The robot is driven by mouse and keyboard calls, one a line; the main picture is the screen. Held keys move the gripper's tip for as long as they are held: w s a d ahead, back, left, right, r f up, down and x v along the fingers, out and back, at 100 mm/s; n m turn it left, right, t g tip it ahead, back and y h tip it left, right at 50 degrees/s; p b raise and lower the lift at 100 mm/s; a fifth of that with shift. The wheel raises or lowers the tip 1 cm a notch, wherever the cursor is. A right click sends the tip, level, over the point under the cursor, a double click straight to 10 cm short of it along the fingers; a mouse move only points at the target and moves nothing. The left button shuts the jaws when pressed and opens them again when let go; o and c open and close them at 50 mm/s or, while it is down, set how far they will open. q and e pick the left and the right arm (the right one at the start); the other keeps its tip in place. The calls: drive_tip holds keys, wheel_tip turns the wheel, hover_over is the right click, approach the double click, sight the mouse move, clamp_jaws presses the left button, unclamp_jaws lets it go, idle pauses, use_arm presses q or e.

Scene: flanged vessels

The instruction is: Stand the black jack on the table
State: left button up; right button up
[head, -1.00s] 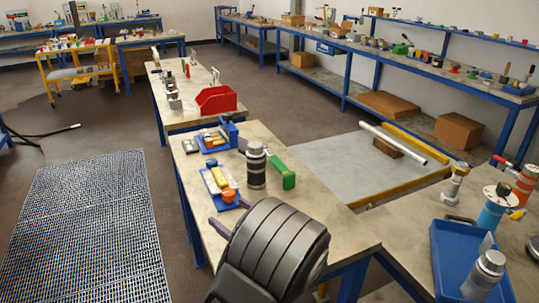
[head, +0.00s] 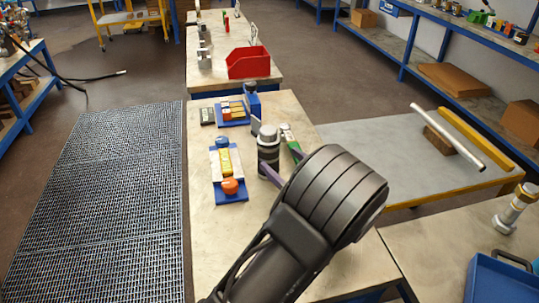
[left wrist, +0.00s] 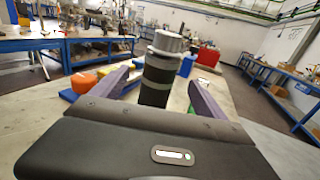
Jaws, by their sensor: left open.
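The black jack (head: 268,152), a dark cylinder with a grey band and grey cap, stands upright on the table (head: 215,250). My left gripper (head: 266,160) has come in at the jack, its purple fingers open. In the left wrist view the jack (left wrist: 157,85) rises between the two spread fingers of the gripper (left wrist: 159,80), and its foot is hidden behind the gripper body. I cannot tell whether either finger touches it. My right gripper is not in view.
A blue tray with an orange piece (head: 231,186) lies left of the jack, and another blue tray (head: 236,122) behind it. A green object (head: 296,151) is close on the right. A red bin (head: 248,63) stands farther back. The table's near left is clear.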

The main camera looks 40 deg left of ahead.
sight(268, 147)
use_arm(q)
drive_tip(key=shift+x, duration=1.1)
drive_tip(key=p+x, duration=0.1)
drive_tip(key=x, duration=0.4)
drive_tip(key=shift+w+a, duration=0.1)
clamp_jaws()
idle(0.6)
drive_tip(key=shift+r, duration=0.1)
